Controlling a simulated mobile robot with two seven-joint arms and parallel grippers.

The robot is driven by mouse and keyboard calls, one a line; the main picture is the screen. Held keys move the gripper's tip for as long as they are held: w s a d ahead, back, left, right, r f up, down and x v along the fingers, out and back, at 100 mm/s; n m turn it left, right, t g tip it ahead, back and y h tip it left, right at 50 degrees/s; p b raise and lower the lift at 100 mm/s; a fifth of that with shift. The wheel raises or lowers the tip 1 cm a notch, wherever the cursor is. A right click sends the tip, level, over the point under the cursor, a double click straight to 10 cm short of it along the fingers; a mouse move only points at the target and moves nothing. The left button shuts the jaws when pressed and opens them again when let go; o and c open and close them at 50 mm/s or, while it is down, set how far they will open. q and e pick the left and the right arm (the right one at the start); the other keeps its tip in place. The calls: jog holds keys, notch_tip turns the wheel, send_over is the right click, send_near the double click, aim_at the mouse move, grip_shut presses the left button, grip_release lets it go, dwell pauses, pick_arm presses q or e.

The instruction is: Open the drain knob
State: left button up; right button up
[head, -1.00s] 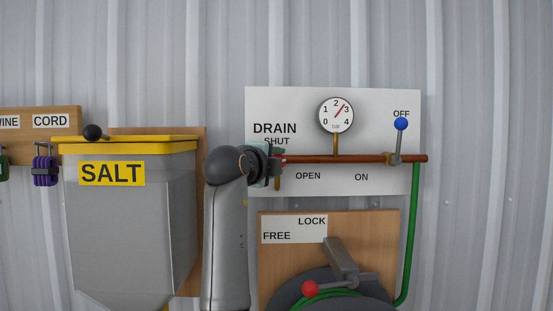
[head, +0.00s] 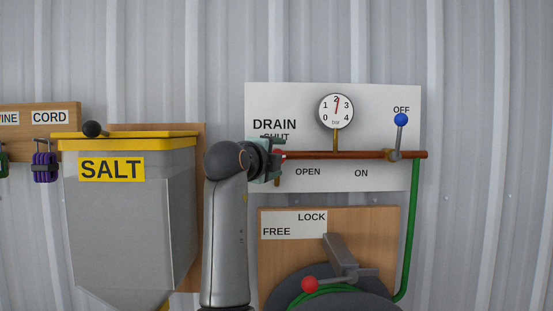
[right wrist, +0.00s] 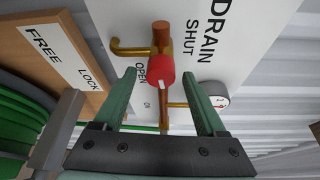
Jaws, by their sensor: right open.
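The red drain knob (right wrist: 161,70) sits at the end of the copper pipe (right wrist: 162,38), with a white mark on its face. It also shows as a small bit of red in the head view (head: 281,157), mostly hidden by my gripper. My right gripper (right wrist: 161,84) is open, its two green fingers on either side of the knob with visible gaps. In the head view my right gripper (head: 270,160) is at the pipe's left end, below the DRAIN and SHUT labels. My left gripper is not in view.
A gauge (head: 336,111) stands above the pipe, needle near 2. A blue-tipped lever (head: 400,120) points up at OFF. Below are a hose reel (head: 318,294) and a red-knobbed crank (head: 310,284). A SALT bin (head: 130,220) stands close left of my arm.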

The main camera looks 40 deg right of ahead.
jog(key=b+v, duration=0.3)
jog(key=v, duration=0.9)
jog(key=shift+a, duration=0.25)
jog(key=shift+s, duration=0.1)
